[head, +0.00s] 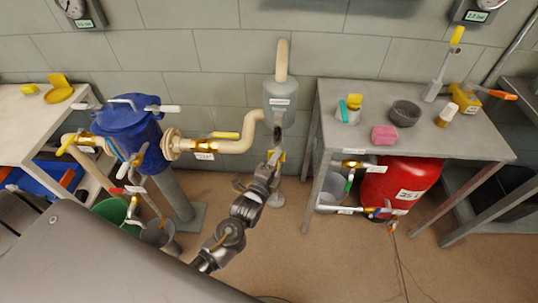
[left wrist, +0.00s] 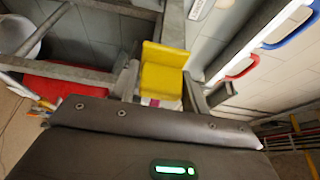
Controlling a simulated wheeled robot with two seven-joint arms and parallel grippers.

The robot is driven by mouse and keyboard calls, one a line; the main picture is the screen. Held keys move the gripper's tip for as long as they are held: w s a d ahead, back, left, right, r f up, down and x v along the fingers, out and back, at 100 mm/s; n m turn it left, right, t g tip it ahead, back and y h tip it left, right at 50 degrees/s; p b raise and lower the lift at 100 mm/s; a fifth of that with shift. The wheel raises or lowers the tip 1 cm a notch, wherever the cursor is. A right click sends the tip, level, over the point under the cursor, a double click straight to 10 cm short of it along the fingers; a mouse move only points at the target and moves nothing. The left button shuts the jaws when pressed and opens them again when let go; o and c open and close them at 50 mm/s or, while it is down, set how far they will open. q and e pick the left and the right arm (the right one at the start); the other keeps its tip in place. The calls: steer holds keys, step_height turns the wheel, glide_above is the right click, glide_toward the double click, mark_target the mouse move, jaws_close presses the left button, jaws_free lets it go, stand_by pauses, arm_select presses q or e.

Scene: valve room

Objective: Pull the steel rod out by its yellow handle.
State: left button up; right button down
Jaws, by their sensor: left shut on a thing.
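The yellow handle (left wrist: 163,72) shows large in the left wrist view, between the fingers of my left gripper (left wrist: 165,88). In the head view only a small bit of the yellow handle (head: 282,157) shows beside my left gripper (head: 274,158), which is shut on it. The handle is just below the grey-green cylinder (head: 280,95) on the wall pipe. A short grey vertical piece, probably the steel rod (head: 277,135), shows between cylinder and gripper. How far the rod is out cannot be told. My right gripper is not in view.
A blue filter housing (head: 130,130) with valves stands left, joined by a cream pipe (head: 232,146) to the cylinder. A grey table (head: 440,140) with small items stands right, a red tank (head: 402,185) below it. Floor between is mostly clear.

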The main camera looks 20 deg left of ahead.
arm_select(q)
steer(key=shift+r, duration=0.15)
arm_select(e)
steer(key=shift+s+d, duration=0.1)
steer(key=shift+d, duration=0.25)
arm_select(q)
steer(key=o, duration=1.2)
steer(key=shift+c, duration=0.2)
steer(key=shift+o, duration=0.7)
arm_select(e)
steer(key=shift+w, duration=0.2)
arm_select(q)
steer(key=shift+s, duration=0.35)
steer(key=s+b, duration=0.1)
steer(key=s, duration=0.9)
steer(key=shift+a, duration=0.3)
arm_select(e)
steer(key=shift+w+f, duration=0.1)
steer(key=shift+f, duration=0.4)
arm_select(q)
steer(key=shift+s, duration=0.1)
